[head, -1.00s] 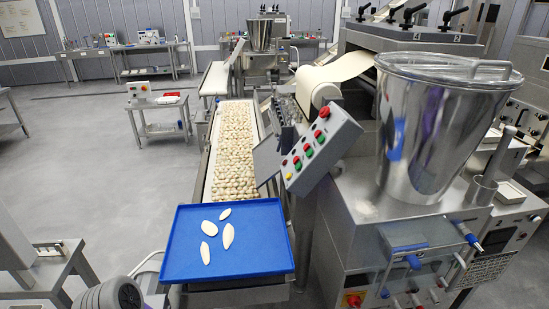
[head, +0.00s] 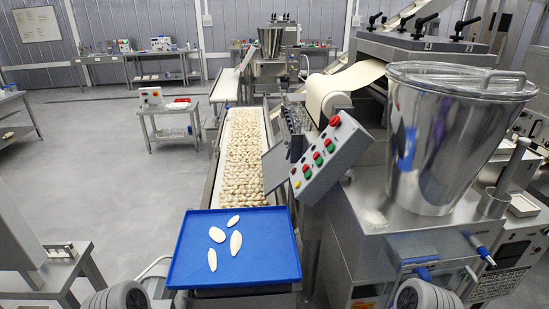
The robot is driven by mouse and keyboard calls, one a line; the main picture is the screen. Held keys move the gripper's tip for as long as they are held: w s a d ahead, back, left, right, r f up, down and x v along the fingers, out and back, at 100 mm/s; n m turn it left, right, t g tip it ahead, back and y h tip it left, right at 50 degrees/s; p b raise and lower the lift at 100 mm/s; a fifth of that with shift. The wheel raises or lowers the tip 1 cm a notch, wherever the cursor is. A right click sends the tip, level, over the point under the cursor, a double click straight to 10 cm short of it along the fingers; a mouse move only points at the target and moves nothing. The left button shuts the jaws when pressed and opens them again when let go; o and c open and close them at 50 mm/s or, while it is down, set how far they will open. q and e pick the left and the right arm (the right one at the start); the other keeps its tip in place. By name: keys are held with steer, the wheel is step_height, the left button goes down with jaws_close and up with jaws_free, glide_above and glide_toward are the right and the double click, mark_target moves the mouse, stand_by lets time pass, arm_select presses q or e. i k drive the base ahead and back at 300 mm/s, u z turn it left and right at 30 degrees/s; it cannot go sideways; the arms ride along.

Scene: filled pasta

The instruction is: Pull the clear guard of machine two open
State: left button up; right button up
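A clear panel (head: 408,249) with a blue handle (head: 424,273) is on the front of the nearest steel machine (head: 368,240), at the lower right, below its big lidded hopper (head: 448,140). It looks closed, but its edges are hard to make out. I cannot read a number two on this machine. Grey ribbed parts of my own arms show at the bottom edge, left and right of the tray, and the right one covers some of the machine's lower front. Neither of my grippers is in view.
A blue tray (head: 265,262) with several pale dough pieces stands at the end of a conveyor (head: 226,150) full of filled pasta. A tilted button panel (head: 331,158) juts out beside the machine. Open grey floor (head: 110,190) lies to the left.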

mark_target(468, 269)
steer(key=z, duration=1.45)
steer(key=k, duration=0.45)
steer(key=z, duration=0.2)
steer(key=i, duration=1)
steer(key=u, duration=0.55)
